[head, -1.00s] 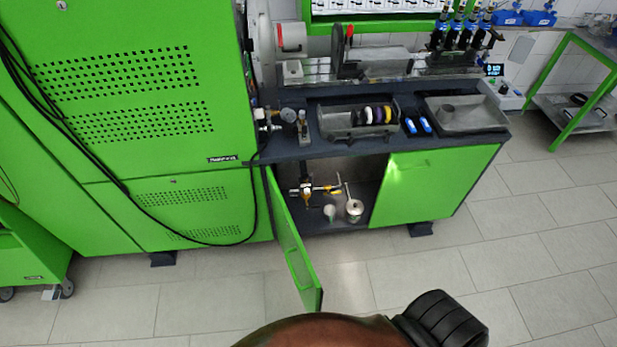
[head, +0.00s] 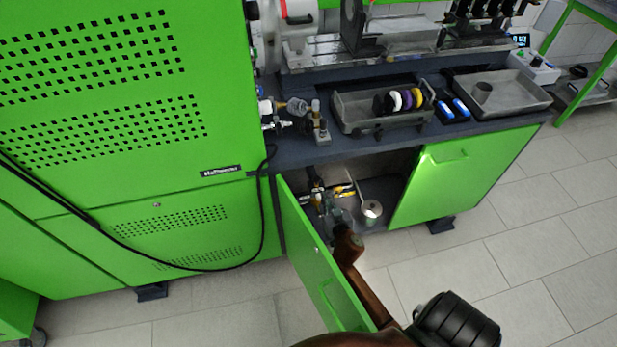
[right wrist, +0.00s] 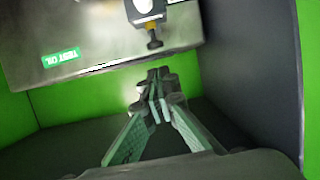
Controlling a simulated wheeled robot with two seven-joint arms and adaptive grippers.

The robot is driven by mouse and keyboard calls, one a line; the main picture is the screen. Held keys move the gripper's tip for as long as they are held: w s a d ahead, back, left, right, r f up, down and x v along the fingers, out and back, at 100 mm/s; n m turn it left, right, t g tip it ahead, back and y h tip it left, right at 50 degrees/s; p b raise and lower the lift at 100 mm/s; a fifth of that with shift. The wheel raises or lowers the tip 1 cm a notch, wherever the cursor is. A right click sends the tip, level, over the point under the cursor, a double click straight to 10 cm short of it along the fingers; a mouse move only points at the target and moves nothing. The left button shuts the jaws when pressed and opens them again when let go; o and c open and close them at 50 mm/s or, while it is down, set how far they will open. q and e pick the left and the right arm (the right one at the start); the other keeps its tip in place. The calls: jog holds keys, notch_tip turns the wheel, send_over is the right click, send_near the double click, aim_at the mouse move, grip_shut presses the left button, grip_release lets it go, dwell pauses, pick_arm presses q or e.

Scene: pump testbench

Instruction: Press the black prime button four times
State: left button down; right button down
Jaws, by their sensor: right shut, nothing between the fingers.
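I cannot make out the black prime button for certain in either view. My left gripper is out of view.
The open green cabinet door (head: 318,262) stands close along my right arm's left side. A pale canister (head: 371,212) stands right of the gripper. The wrist view shows a grey panel labelled TEST OK (right wrist: 61,57). A control box with display (head: 537,67) stands at the back right.

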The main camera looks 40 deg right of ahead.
aim_at(317, 180)
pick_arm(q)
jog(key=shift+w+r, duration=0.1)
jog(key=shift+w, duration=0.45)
pick_arm(e)
jog(key=r, duration=0.2)
jog(key=w+d+r, duration=0.1)
jog(key=shift+w+r+t+h, duration=0.1)
jog(key=shift+r+t+h, duration=0.1)
jog(key=shift+t+h, duration=0.1)
jog(key=shift+f, duration=0.1)
